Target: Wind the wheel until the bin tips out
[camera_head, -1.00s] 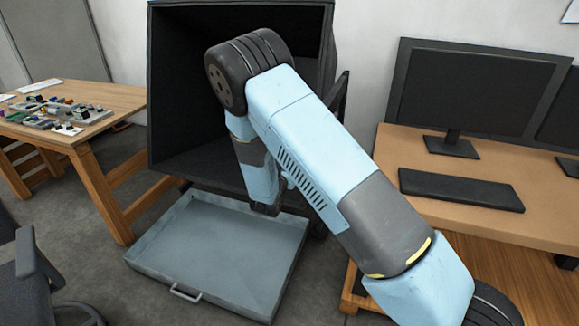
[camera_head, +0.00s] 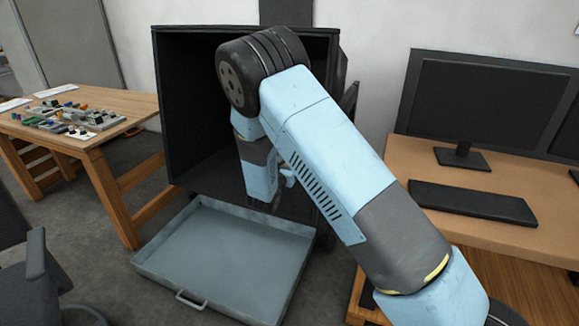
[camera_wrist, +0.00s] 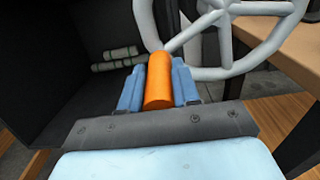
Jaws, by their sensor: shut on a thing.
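The grey wheel (camera_wrist: 215,73) fills the upper right of the wrist view, with its rim and spokes showing. My gripper (camera_wrist: 157,76) is shut on the wheel's orange handle (camera_wrist: 158,92), one blue finger on each side. In the head view my gripper (camera_head: 264,204) is low in front of the bin, and my arm hides most of the wheel. The large black bin (camera_head: 190,105) has its open side toward me. In the wrist view its dark inside (camera_wrist: 70,55) holds green and whitish cylinders (camera_wrist: 121,52). A grey shallow tray (camera_head: 225,250) lies on the floor below the bin.
A wooden desk (camera_head: 400,160) with monitor (camera_head: 470,100) and keyboard (camera_head: 472,203) stands close on the right. A wooden table (camera_head: 110,102) with small parts is at left. A dark chair (camera_head: 35,270) is at lower left.

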